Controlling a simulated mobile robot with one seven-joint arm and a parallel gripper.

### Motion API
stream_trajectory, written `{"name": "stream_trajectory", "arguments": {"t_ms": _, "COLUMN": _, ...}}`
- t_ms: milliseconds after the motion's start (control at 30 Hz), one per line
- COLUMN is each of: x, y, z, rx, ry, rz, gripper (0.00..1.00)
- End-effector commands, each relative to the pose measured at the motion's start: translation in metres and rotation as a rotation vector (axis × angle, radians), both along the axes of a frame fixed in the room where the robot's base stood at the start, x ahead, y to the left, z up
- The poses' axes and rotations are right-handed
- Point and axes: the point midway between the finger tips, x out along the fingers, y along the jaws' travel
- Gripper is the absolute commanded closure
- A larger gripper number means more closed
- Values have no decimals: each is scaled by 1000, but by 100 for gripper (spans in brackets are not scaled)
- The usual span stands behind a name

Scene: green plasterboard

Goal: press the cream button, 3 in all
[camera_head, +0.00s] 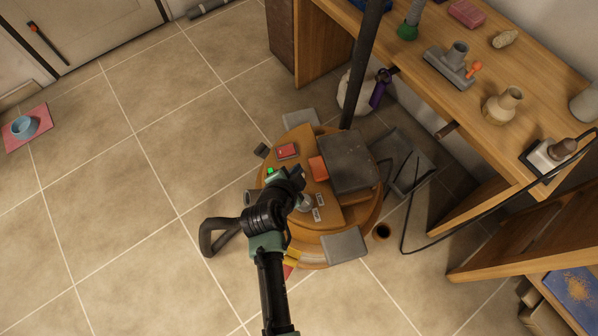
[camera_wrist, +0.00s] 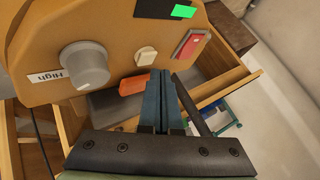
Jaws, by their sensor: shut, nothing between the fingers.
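In the head view my gripper (camera_head: 293,178) is over the left part of the round wooden unit (camera_head: 325,215), and I cannot make out the cream button there.
A dark display with a lit green patch (camera_wrist: 184,11) is above the button. An orange piece (camera_wrist: 133,85) lies beyond the panel. A grey box (camera_head: 348,160) stands on the unit. A cluttered wooden workbench (camera_head: 480,100) is at right. The tiled floor at left is mostly clear.

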Motion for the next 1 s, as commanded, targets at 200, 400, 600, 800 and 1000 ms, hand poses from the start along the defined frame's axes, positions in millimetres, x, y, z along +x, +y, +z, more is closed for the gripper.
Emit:
{"name": "stream_trajectory", "arguments": {"t_ms": 200, "x": 0, "y": 0, "z": 0, "rx": 0, "ry": 0, "rz": 0, "gripper": 100}}
{"name": "stream_trajectory", "arguments": {"t_ms": 400, "x": 0, "y": 0, "z": 0, "rx": 0, "ry": 0, "rz": 0, "gripper": 100}}
{"name": "stream_trajectory", "arguments": {"t_ms": 600, "x": 0, "y": 0, "z": 0, "rx": 0, "ry": 0, "rz": 0, "gripper": 100}}
{"name": "stream_trajectory", "arguments": {"t_ms": 800, "x": 0, "y": 0, "z": -7, "rx": 0, "ry": 0, "rz": 0, "gripper": 100}}
{"name": "stream_trajectory", "arguments": {"t_ms": 1000, "x": 0, "y": 0, "z": -9, "rx": 0, "ry": 0, "rz": 0, "gripper": 100}}
